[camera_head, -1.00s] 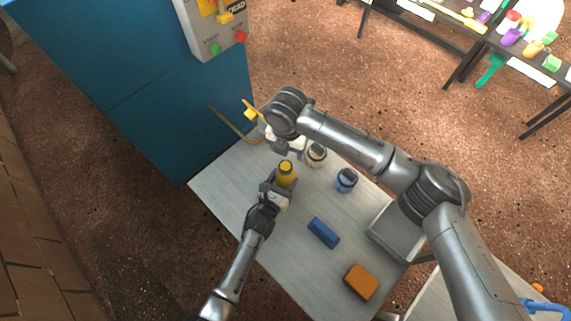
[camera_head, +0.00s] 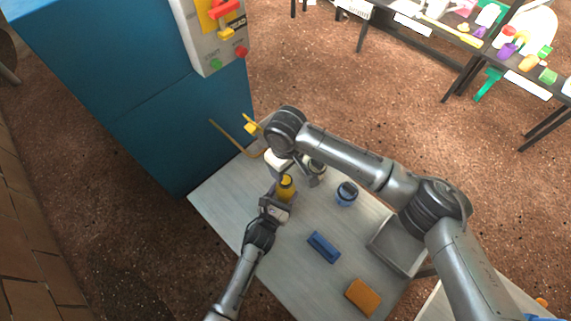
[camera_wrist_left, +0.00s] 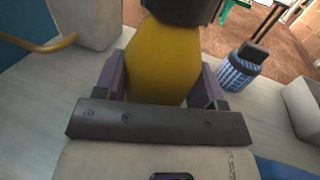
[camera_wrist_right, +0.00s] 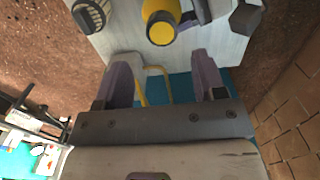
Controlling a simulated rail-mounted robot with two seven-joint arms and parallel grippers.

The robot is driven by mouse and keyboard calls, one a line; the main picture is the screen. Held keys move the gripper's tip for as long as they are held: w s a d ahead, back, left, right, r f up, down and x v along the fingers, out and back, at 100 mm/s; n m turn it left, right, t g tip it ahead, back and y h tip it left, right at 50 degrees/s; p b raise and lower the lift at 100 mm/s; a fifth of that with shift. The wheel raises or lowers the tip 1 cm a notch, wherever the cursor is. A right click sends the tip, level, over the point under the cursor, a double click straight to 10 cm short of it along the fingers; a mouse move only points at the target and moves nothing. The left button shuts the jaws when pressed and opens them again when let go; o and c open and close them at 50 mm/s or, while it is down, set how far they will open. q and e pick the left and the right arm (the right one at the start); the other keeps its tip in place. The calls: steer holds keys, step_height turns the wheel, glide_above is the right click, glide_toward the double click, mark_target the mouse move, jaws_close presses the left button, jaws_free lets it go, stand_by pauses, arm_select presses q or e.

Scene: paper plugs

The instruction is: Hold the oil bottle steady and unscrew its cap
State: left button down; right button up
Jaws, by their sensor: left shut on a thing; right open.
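The yellow oil bottle (camera_head: 286,190) stands upright at the table's left part. My left gripper (camera_head: 278,203) is shut on its body, with one finger on each side in the left wrist view (camera_wrist_left: 165,80). A dark cap part (camera_wrist_left: 182,8) shows above the yellow body there. From above, in the right wrist view, the bottle top (camera_wrist_right: 161,28) is a yellow disc with a dark rim. My right gripper (camera_wrist_right: 165,75) is open and empty, and the bottle lies beyond its fingertips. In the head view it hovers just behind the bottle, its fingers partly hidden.
A blue jar (camera_head: 346,195) stands right of the bottle. A blue block (camera_head: 323,247), an orange block (camera_head: 363,296) and a grey bin (camera_head: 397,247) lie further right. A blue cabinet (camera_head: 150,110) borders the table.

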mark_target(286, 180)
steer(key=m, duration=0.6)
steer(key=shift+a, duration=0.1)
steer(key=m, duration=0.6)
steer(key=shift+m, duration=0.4)
steer(key=shift+f+m, duration=0.3)
steer(key=shift+f, duration=3.7)
